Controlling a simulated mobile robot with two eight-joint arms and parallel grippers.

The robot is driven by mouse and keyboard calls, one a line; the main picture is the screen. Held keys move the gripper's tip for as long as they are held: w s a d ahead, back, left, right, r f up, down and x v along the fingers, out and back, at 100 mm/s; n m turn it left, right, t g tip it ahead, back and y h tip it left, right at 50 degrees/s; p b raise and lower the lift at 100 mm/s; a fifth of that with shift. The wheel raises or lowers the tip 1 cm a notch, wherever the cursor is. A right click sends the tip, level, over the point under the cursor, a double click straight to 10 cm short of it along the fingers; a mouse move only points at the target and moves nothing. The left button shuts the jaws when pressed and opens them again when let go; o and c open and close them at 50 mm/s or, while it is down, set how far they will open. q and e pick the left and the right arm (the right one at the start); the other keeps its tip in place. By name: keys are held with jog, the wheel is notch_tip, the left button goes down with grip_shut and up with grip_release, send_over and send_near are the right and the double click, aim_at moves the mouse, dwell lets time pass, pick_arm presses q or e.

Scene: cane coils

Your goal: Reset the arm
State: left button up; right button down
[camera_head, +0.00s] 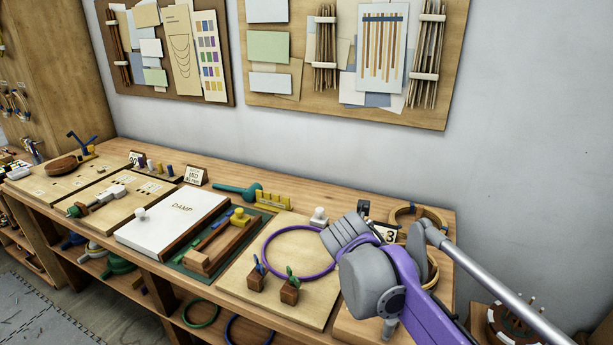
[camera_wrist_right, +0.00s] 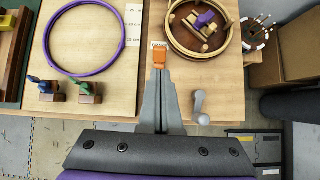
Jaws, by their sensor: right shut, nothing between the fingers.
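My right arm (camera_head: 405,285), purple and grey, reaches over the right end of the bench. In the right wrist view my right gripper (camera_wrist_right: 160,78) is shut and empty, its grey fingers together and pointing toward the bench. A small orange piece with a pale toothed end (camera_wrist_right: 158,55) shows just beyond the fingertips. I cannot tell whether they touch it. In the head view my right fingertips cannot be made out clearly. My left gripper is not in view.
A purple ring (camera_head: 267,257) lies on a pale board (camera_head: 240,285) beside two small clip blocks (camera_head: 289,290). A round wooden hoop (camera_wrist_right: 173,38) surrounds blocks and a purple piece. A white lidded box marked DAMP (camera_head: 165,222) stands left. A grey knobbed piece (camera_wrist_right: 199,108) is near the fingers.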

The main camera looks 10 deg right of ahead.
jog(key=s+f+m+y, duration=0.1)
jog(key=s+f+m, duration=0.4)
jog(key=s+m, duration=0.3)
jog(key=s+a+f+m+y, duration=0.1)
jog(key=s+f+m, duration=0.5)
jog(key=s+m, duration=0.3)
jog(key=s+f+m+g+y, duration=0.1)
jog(key=s+f+m+y, duration=0.1)
jog(key=s+f+m, duration=0.4)
jog(key=s+m, duration=0.3)
jog(key=m, duration=0.3)
jog(key=shift+a, duration=0.4)
